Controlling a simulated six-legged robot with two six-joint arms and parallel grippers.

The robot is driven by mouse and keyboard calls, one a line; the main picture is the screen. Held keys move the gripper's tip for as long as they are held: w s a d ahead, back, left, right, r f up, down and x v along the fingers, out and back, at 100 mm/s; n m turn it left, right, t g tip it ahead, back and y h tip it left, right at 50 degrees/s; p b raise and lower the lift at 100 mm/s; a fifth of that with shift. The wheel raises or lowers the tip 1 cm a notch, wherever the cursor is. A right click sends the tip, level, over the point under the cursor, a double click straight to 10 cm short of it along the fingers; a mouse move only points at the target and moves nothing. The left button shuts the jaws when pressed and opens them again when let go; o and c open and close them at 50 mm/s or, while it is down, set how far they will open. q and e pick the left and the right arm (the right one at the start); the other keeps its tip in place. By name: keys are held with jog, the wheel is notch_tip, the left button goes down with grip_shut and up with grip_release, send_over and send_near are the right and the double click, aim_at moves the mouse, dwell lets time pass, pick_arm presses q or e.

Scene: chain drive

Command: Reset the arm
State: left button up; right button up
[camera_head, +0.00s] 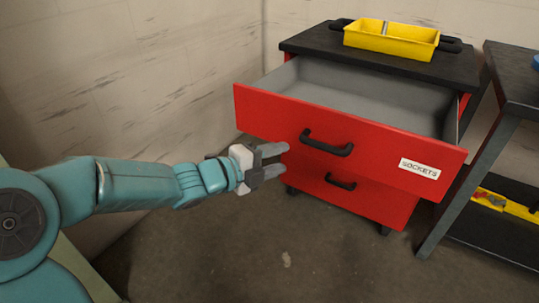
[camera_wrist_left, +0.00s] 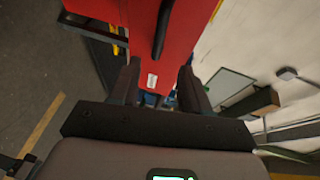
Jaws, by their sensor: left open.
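My left arm reaches in from the left in the head view. Its gripper (camera_head: 280,160) is open and empty, in front of the left part of the red cabinet, left of the drawer handle and apart from it. In the left wrist view the two dark fingers of the gripper (camera_wrist_left: 160,88) are spread with nothing held between them. The red cabinet's top drawer (camera_head: 270,115) is pulled out, and its grey inside looks empty. The drawer has a black handle (camera_head: 326,144) and a "SOCKETS" label (camera_head: 419,169). My right gripper is in neither view.
A yellow tray (camera_head: 390,42) sits on the cabinet's black top (camera_head: 310,42). A dark workbench (camera_head: 515,75) stands to the right, with yellow items (camera_head: 505,203) on its lower shelf. A pale wall (camera_head: 120,70) is behind. The floor (camera_head: 270,250) in front is clear.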

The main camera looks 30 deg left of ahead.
pick_arm(q)
jog(key=shift+v, duration=0.9)
jog(key=s+d+f+n+g, duration=0.1)
jog(key=d+f+n+g, duration=0.35)
jog(key=f, duration=0.75)
jog(key=s+d+f+n+g, duration=0.2)
jog(key=d+f, duration=0.5)
jog(key=f, duration=0.6)
jog(key=s+d+f+n+g+y, duration=0.25)
jog(key=s+f+n+g, duration=0.45)
jog(key=s+f+n, duration=1)
notch_tip(320, 180, up, 31)
jog(key=s+p, duration=0.2)
jog(key=p, duration=2.8)
jog(key=shift+r+g+p, duration=0.2)
jog(key=shift+g+p, duration=0.1)
jog(key=shift+g, duration=0.05)
